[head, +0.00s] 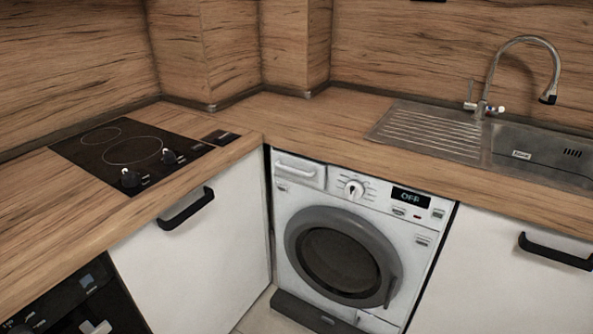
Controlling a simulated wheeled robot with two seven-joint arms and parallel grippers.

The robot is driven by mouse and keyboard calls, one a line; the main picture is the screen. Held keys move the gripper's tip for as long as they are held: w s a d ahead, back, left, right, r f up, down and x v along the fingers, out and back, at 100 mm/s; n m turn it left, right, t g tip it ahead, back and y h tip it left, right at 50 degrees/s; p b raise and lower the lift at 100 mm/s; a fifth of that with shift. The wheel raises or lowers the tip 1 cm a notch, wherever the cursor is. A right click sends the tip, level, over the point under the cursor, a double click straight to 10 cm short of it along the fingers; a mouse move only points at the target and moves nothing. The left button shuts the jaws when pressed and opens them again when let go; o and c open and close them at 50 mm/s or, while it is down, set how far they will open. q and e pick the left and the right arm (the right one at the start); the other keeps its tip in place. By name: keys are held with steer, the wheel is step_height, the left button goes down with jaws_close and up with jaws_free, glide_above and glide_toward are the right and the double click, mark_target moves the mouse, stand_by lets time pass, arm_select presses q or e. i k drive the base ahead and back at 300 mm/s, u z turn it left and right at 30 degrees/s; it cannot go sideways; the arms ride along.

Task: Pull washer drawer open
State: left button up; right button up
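The white washer (412,235) stands under the counter in the middle of the head view. Its drawer (299,171) is at the upper left of its front panel and looks closed, flush with the panel. A light handle bar runs across the drawer front. To its right are a round dial (353,188) and a dark display (411,196) reading OFF. The round grey door (296,240) below is shut. Neither of my grippers shows in the head view.
The wooden counter (300,122) overhangs the washer. A cabinet with a black handle (187,209) stands left of it, another black handle (556,251) is at right. A hob (130,155), sink (540,155) and oven (75,305) also show. Little floor (255,312) is visible.

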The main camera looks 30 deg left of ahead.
mark_target(305, 170)
steer(key=i, duration=0.6)
steer(key=u, duration=1.75)
